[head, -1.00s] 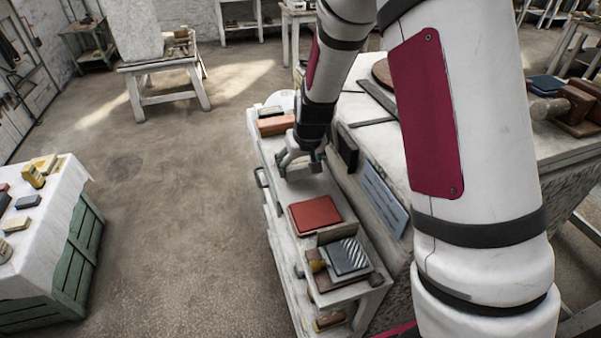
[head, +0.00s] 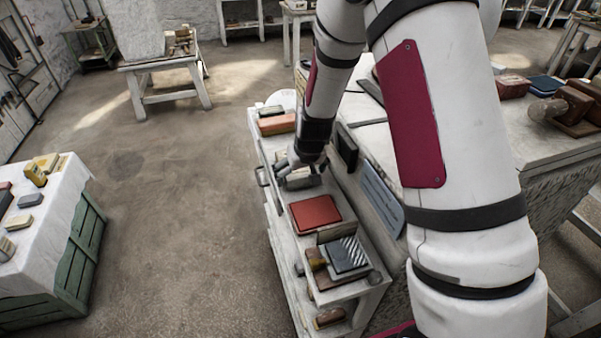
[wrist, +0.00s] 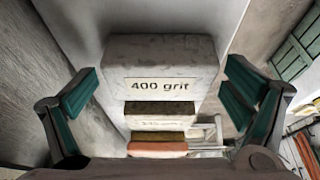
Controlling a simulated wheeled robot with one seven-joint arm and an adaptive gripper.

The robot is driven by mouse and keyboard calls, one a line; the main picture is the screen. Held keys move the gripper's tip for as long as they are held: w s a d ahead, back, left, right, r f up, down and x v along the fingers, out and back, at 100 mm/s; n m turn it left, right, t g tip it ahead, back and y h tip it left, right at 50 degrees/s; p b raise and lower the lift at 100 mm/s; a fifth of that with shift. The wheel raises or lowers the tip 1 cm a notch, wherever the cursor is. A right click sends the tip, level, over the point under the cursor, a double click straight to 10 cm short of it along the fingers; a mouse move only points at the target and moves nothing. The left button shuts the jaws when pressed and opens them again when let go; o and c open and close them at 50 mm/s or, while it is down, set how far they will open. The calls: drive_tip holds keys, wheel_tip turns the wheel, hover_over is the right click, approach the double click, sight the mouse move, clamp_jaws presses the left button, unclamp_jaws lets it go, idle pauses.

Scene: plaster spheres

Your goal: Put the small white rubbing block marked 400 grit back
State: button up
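The white block marked 400 grit (wrist: 160,72) shows in the middle of the wrist view, its label facing the camera. My gripper (wrist: 160,92) is open, with one green-padded finger on each side of the block and visible gaps between pads and block. In the head view my gripper (head: 300,172) is low over the white cart top (head: 283,208), between an orange block and a red one. The block is hard to tell apart there, largely hidden by the fingers. In the wrist view, another pale block (wrist: 160,123) with an unreadable label shows beyond it.
An orange block (head: 277,124) lies behind my gripper, and a red block (head: 315,213) in front. A striped dark block (head: 347,254) sits at the cart's near end. A blue-grey panel (head: 382,196) stands to the right. Open floor (head: 180,230) lies left.

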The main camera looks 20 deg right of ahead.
sight(300, 172)
drive_tip(key=shift+r, duration=0.45)
drive_tip(key=v, duration=0.4)
drive_tip(key=shift+r, duration=0.1)
drive_tip(key=s, duration=1.2)
drive_tip(key=shift+b, duration=0.4)
drive_tip(key=shift+s+r, duration=0.1)
drive_tip(key=shift+r, duration=0.05)
drive_tip(key=s+r, duration=0.8)
drive_tip(key=r, duration=0.4)
drive_tip(key=s+r+t, duration=0.1)
drive_tip(key=s+r, duration=0.8)
drive_tip(key=r, duration=0.3)
